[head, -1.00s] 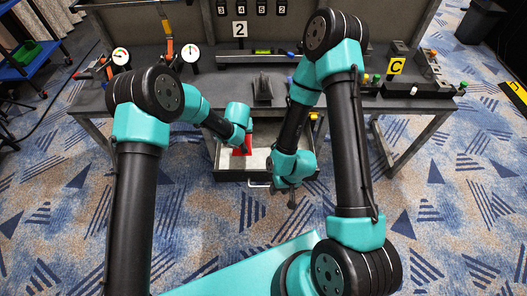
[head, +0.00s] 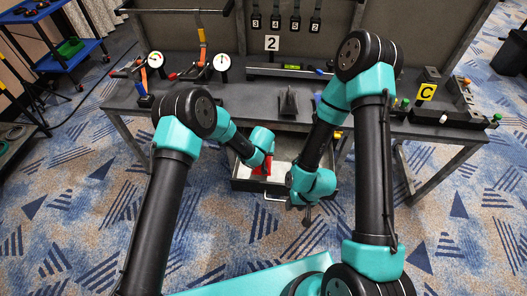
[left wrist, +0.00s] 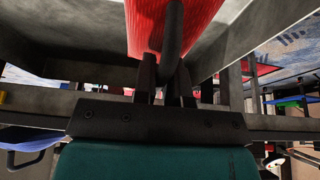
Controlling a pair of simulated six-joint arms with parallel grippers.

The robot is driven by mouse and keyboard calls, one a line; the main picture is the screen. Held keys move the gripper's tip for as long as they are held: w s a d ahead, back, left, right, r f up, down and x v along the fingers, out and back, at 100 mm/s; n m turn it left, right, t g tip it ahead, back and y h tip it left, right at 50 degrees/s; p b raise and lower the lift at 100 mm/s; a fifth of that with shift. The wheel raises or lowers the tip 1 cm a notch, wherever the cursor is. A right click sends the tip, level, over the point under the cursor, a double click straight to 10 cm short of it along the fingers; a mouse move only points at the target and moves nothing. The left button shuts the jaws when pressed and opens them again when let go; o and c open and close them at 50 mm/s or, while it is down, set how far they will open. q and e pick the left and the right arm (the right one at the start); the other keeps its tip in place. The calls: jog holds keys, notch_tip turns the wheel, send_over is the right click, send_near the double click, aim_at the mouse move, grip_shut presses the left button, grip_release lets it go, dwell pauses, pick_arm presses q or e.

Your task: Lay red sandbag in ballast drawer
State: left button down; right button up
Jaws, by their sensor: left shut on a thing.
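The red sandbag (head: 262,172) shows partly behind my left wrist, over the left part of the open ballast drawer (head: 243,185). In the left wrist view the red sandbag (left wrist: 195,22) fills the top middle, and a dark rod crosses it. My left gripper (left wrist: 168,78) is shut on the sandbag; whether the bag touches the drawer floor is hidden. The drawer hangs below the grey bench, with a pale floor inside. My right gripper (head: 307,214) points down by the drawer's front right, near its handle (head: 272,198); its jaws are too small to judge.
The grey bench (head: 235,107) carries two gauges (head: 221,63), a dark wedge-shaped piece (head: 289,101) and a block with a yellow C sign (head: 426,92). A blue cart (head: 58,58) stands at the left. The patterned carpet before the drawer is clear.

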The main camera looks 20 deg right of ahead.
pick_arm(q)
jog(key=shift+f, duration=1.7)
jog(key=shift+f, duration=0.2)
jog(key=c, duration=1.2)
grip_release()
jog(key=shift+o, duration=0.2)
jog(key=shift+s+r, duration=0.15)
jog(key=shift+r, duration=0.35)
jog(key=v, duration=1.1)
jog(key=shift+r, duration=0.15)
jog(key=shift+a, duration=0.1)
